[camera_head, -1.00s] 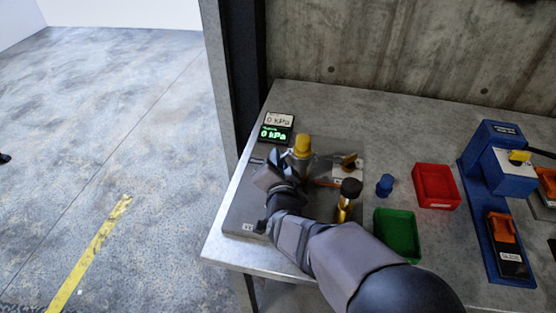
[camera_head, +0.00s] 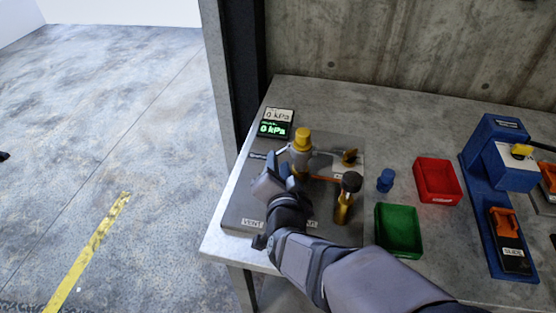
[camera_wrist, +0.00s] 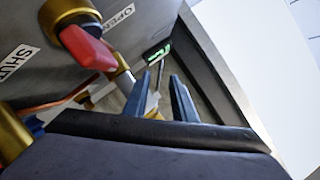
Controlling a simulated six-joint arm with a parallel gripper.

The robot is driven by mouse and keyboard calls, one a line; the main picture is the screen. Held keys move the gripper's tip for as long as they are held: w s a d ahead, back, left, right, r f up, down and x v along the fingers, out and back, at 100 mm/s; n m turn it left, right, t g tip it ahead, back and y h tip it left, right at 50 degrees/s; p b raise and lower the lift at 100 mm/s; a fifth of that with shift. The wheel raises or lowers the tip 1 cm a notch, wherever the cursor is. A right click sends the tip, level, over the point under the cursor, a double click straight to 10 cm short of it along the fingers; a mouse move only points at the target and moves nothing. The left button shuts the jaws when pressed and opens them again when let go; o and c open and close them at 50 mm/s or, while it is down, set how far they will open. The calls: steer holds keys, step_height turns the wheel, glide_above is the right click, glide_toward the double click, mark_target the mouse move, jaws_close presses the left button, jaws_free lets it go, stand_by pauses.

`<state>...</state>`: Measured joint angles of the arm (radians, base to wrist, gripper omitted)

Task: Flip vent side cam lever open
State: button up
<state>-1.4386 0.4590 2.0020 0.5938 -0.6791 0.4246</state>
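A grey base plate (camera_head: 235,208) with a brass and metal valve assembly stands at the table's left end. Its "VENT" label (camera_head: 252,223) is at the front left. A yellow-capped fitting (camera_head: 302,141) stands at the middle. In the wrist view, a red handle (camera_wrist: 88,48) sits on a brass fitting between "OPEN" and "SHUT" labels. A thin metal bar (camera_wrist: 160,72) shows beyond my fingers; I cannot tell if it is the vent side cam lever. My gripper (camera_wrist: 160,95) is open, with a gap between its blue fingers. It also shows left of the fitting (camera_head: 272,172).
A black-knobbed brass part (camera_head: 348,195) stands right of my arm. A green tray (camera_head: 399,250), a red tray (camera_head: 437,182) and a blue knob (camera_head: 385,180) lie further right. A pressure display (camera_head: 273,129) reads 0 kPa behind. A blue press (camera_head: 478,185) stands far right.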

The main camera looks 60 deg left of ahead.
steer(key=shift+v, duration=0.75)
steer(key=c, duration=0.5)
steer(key=shift+s+a+r+m+t, duration=0.1)
steer(key=shift+s+a+m+t, duration=0.1)
steer(key=shift+m, duration=0.25)
steer(key=shift+s+a+r+m+t, duration=0.15)
steer(key=shift+a+m, duration=0.1)
steer(key=shift+m, duration=0.2)
jaws_close()
steer(key=s+m+t+h, duration=0.1)
steer(key=s+m, duration=0.1)
steer(key=m, duration=0.4)
steer(key=s+f+m+t+h+b, duration=0.1)
steer(key=s+m+t+h, duration=0.1)
steer(key=m, duration=0.5)
steer(key=s+d+f+m+t+h, duration=0.1)
steer(key=s+m+t, duration=0.1)
steer(key=m, duration=0.5)
steer(key=shift+s+h, duration=0.4)
steer(key=shift+s+d+f+m, duration=0.2)
steer(key=shift+d+f+m, duration=0.1)
steer(key=shift+m, duration=0.4)
